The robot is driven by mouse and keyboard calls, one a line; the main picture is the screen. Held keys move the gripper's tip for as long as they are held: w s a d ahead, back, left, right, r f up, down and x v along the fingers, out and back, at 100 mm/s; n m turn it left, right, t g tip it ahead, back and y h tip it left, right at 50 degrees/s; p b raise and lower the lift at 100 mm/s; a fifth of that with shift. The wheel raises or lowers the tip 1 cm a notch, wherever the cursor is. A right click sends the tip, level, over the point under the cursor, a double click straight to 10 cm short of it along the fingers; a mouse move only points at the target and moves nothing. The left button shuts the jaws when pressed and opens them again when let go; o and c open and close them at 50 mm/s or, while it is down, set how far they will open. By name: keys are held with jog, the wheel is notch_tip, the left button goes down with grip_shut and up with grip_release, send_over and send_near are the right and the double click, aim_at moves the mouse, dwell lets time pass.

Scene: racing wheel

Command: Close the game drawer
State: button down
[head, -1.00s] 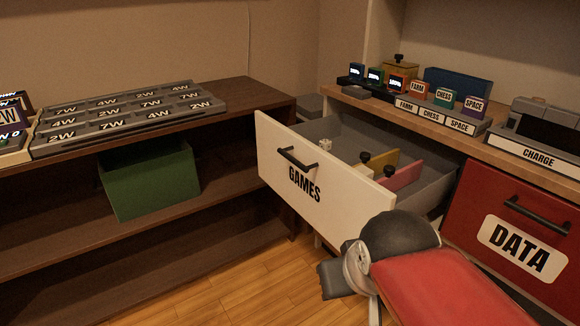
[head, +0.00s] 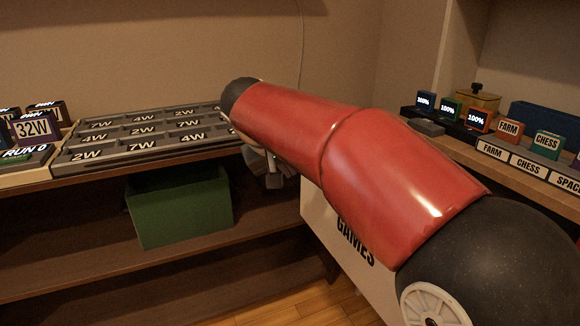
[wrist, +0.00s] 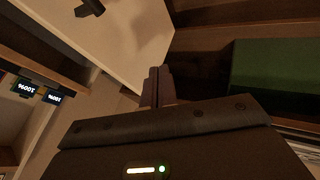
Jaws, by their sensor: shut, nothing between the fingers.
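The game drawer shows its white front (head: 350,240) in the head view, with part of the word GAMES visible. My red arm covers its handle and most of its inside, so how far it stands out is hard to see there. In the wrist view the white front (wrist: 130,38) fills the upper left, with its dark handle (wrist: 90,6) at the top edge. My gripper (wrist: 158,72) is shut and empty, its fingertips beside the edge of that front; I cannot tell whether they touch. In the head view my gripper (head: 270,170) is mostly behind my arm.
The counter (head: 545,188) at right carries small labelled boxes and lit cubes (head: 448,107).

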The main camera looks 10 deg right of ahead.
jog(key=w+d+f, duration=0.4)
jog(key=d+f, duration=0.1)
jog(key=d, duration=0.1)
jog(key=shift+w+f, duration=0.35)
jog(key=shift+w, duration=0.05)
jog(key=shift+d, duration=0.1)
jog(key=w+d+p, duration=0.3)
jog(key=d, duration=0.7)
jog(key=w+d+p, duration=0.3)
jog(key=w+d, duration=0.1)
jog(key=d, duration=0.7)
jog(key=shift+d, duration=0.2)
jog(key=shift+s+a, duration=0.1)
jog(key=shift+a, duration=0.05)
